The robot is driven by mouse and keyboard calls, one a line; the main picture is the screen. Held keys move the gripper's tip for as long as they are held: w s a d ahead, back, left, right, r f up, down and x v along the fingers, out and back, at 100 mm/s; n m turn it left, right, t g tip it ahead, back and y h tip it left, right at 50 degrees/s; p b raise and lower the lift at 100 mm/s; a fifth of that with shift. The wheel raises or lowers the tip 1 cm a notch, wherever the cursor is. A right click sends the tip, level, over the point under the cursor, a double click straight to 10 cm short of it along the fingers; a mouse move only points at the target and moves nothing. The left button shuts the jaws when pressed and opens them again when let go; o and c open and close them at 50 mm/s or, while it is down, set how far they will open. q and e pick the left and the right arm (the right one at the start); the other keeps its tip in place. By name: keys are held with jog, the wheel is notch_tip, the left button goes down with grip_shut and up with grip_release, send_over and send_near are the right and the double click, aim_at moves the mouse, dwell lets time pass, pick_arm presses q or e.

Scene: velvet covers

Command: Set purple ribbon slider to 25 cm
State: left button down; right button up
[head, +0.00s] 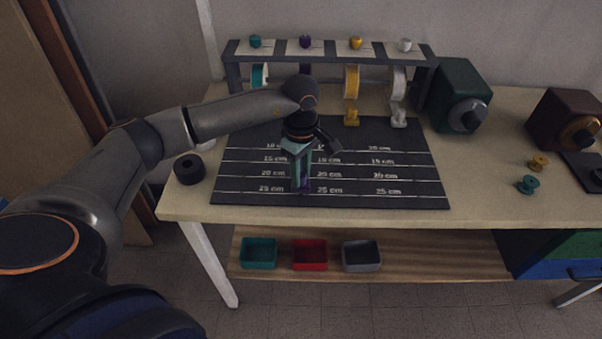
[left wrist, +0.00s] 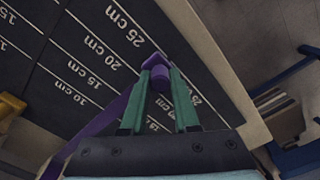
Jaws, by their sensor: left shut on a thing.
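The purple slider (head: 304,188) is at the end of the purple ribbon, over the front part of the dark measuring mat (head: 420,197). It lies close to the 25 cm line; whether it is exactly on it I cannot tell. My left gripper (head: 301,183) points down and is shut on this slider. In the left wrist view the slider (left wrist: 157,72) sits between the green fingertips (left wrist: 160,80), and the purple ribbon (left wrist: 100,122) runs back from it. The purple spool (head: 305,69) is mostly hidden behind my arm. My right gripper is not in view.
The rack (head: 232,72) at the back also holds teal (head: 259,75), gold (head: 351,85) and white (head: 398,85) ribbons. A black roll (head: 189,169) stands left of the mat. A green box (head: 458,88) stands right of the rack. The mat's right side is clear in front.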

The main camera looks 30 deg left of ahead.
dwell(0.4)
pick_arm(q)
jog(key=c, duration=0.6)
grip_release()
jog(key=shift+c, duration=0.2)
notch_tip(320, 180, up, 13)
jog(key=shift+f, duration=0.2)
